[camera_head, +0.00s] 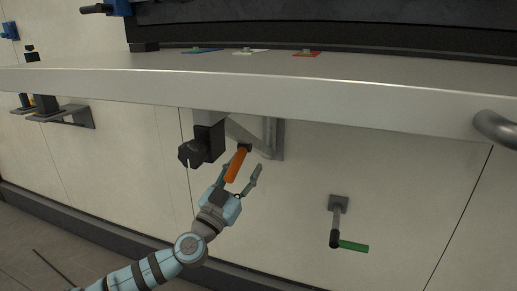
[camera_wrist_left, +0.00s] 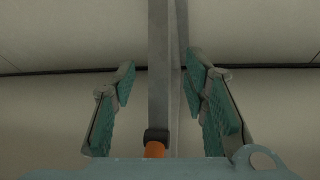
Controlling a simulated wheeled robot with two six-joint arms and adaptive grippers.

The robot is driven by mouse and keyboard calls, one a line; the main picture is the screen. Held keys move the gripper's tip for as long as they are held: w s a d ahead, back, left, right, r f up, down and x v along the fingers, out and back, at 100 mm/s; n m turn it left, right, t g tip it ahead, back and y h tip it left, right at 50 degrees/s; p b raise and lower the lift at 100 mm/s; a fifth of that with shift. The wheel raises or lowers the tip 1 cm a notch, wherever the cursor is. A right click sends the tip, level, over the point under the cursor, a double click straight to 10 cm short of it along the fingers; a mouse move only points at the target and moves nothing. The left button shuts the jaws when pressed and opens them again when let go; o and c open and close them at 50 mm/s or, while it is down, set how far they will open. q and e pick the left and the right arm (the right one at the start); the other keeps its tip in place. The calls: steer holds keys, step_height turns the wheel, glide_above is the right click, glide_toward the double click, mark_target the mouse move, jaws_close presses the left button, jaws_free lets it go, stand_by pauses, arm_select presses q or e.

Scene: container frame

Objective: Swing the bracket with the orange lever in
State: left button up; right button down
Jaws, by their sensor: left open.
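The bracket (camera_head: 270,138) is a grey metal support on the wall under the counter, with a black block (camera_head: 207,139) at its left. The orange lever (camera_head: 237,165) hangs tilted from a dark mount beside the bracket. My left gripper (camera_head: 241,174) is open, with its fingers on either side of the orange lever; I cannot tell whether they touch it. In the left wrist view, the orange lever (camera_wrist_left: 155,150) shows at the bottom between the open fingers, below the grey bracket bar (camera_wrist_left: 158,70). My right gripper is not in view.
The counter (camera_head: 300,88) overhangs the bracket. A crank with a green handle (camera_head: 352,246) sticks out of the wall at right. A second bracket (camera_head: 75,114) with dark items is at far left. A grey rail (camera_head: 495,128) is at the right edge.

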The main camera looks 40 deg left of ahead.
mark_target(259, 148)
arm_select(q)
steer(key=p+x, duration=0.2)
steer(key=x, duration=0.5)
steer(key=shift+w+r, duration=0.1)
steer(key=shift+r, duration=0.05)
steer(key=shift+w, duration=0.3)
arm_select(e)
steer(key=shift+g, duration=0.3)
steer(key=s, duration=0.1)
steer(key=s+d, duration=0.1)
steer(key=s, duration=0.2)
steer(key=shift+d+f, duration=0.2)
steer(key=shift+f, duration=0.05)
arm_select(q)
jaws_close()
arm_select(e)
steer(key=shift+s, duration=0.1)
